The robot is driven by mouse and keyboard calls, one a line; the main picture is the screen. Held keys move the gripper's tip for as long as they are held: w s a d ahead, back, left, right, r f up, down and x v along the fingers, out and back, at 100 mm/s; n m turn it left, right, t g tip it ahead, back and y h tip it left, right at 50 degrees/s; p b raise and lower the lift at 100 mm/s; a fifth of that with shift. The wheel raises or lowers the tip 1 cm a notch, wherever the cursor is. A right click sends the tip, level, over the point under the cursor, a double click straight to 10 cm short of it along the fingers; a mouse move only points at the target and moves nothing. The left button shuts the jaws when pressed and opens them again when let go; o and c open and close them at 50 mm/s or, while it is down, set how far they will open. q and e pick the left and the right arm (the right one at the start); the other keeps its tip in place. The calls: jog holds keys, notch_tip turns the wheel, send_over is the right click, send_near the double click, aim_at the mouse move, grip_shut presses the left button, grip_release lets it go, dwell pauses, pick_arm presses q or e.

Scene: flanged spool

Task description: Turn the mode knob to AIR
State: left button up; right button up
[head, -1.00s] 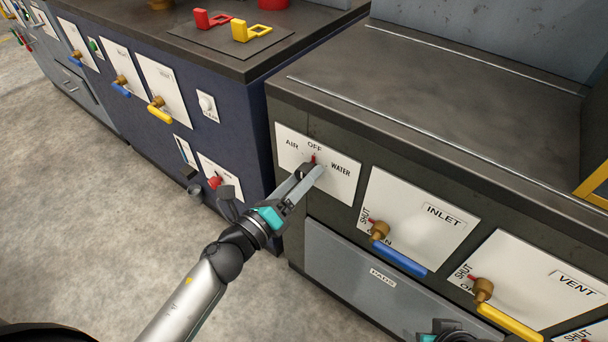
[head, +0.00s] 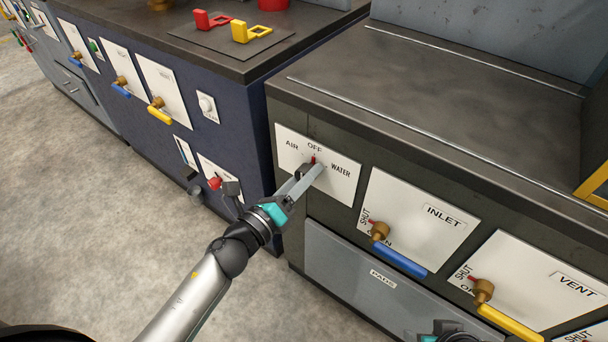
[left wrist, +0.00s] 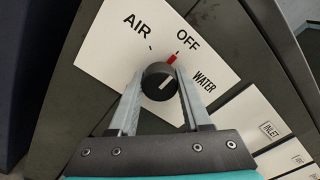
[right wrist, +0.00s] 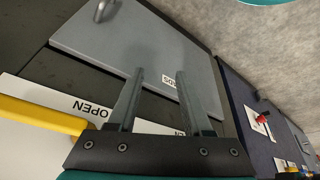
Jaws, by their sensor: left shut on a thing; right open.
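The mode knob (left wrist: 156,84) is a round black knob on a white plate (head: 346,184) marked AIR, OFF and WATER. Its red pointer (left wrist: 172,59) is at OFF; the red also shows in the head view (head: 313,159). My left gripper (head: 312,172) is shut on the knob, one finger on each side in the left wrist view (left wrist: 160,80). The fingers partly hide the knob in the head view. My right gripper (right wrist: 155,78) is open and empty, low in front of the cabinet by a grey drawer (right wrist: 140,45).
The INLET valve with a blue handle (head: 400,260) and the VENT valve with a yellow handle (head: 508,321) are right of the knob plate. A blue cabinet (head: 236,118) with other valves stands at the left. The floor (head: 90,220) in front is clear.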

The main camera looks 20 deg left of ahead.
pick_arm(q)
grip_shut()
jog(key=shift+n, duration=0.3)
jog(key=shift+n+p, duration=0.65)
jog(key=shift+n, duration=0.35)
jog(key=n+p, duration=0.4)
jog(key=n, duration=0.3)
jog(key=shift+n, duration=0.3)
jog(key=shift+n+p, duration=0.65)
jog(key=shift+n, duration=0.35)
pick_arm(e)
jog(key=s+f+g, duration=0.1)
jog(key=s+f, duration=0.1)
jog(key=f, duration=0.4)
jog(key=s+d+f+g, duration=0.1)
jog(key=s+f, duration=0.1)
jog(key=f, duration=0.5)
jog(key=shift+s+d, duration=0.2)
jog(key=shift+s, duration=0.1)
pick_arm(q)
jog(key=o, duration=0.9)
grip_release()
